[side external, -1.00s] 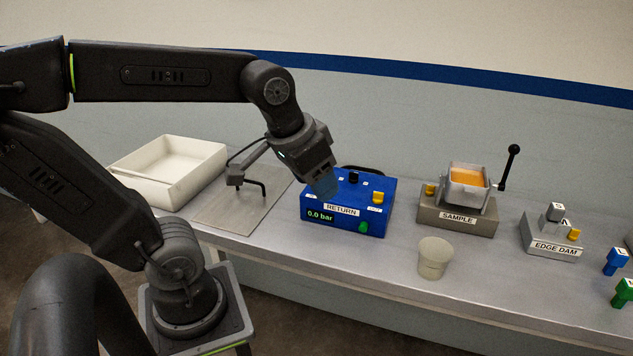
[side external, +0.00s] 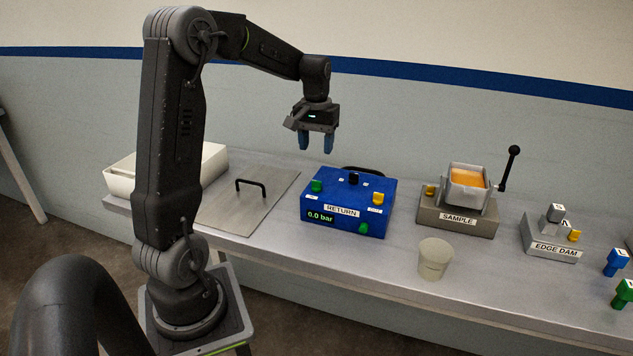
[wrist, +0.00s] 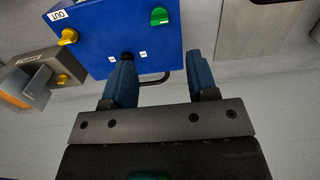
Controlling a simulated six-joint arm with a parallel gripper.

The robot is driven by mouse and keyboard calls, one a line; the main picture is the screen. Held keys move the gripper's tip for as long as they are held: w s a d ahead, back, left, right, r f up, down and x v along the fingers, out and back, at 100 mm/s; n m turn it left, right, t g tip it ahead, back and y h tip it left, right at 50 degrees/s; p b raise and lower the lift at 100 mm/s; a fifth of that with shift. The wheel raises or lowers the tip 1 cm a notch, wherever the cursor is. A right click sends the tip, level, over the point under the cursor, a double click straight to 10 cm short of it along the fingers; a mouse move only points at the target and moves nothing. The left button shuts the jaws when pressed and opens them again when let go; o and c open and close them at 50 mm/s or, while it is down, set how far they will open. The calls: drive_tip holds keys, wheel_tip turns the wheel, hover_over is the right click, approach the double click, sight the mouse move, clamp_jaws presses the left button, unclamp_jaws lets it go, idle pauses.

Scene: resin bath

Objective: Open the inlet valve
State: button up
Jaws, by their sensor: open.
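The blue box (side external: 340,210) marked RETURN stands on the bench, its display reading 0.0 bar. A green knob (side external: 317,186) is at its top left, a black knob (side external: 354,179) at the back middle and a yellow knob (side external: 379,198) at the right. The label by the green knob is too small to read; the wrist view shows OUT by the yellow knob (wrist: 68,36). My gripper (side external: 316,148) is open and empty, pointing down above the back left of the box. In the wrist view the green knob (wrist: 159,16) lies beyond the gap between my fingers.
A flat metal plate (side external: 225,217) with a black handle lies left of the box, with a white tray (side external: 213,165) behind. The SAMPLE unit (side external: 456,219) and EDGE DAM block (side external: 550,243) stand farther right.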

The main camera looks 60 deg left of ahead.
sight(316, 181)
wheel_tip(316, 181, down, 11)
drive_tip(key=shift+r, duration=0.1)
drive_tip(key=shift+c, duration=0.3)
drive_tip(key=c, duration=0.9)
drive_tip(key=shift+o, duration=0.2)
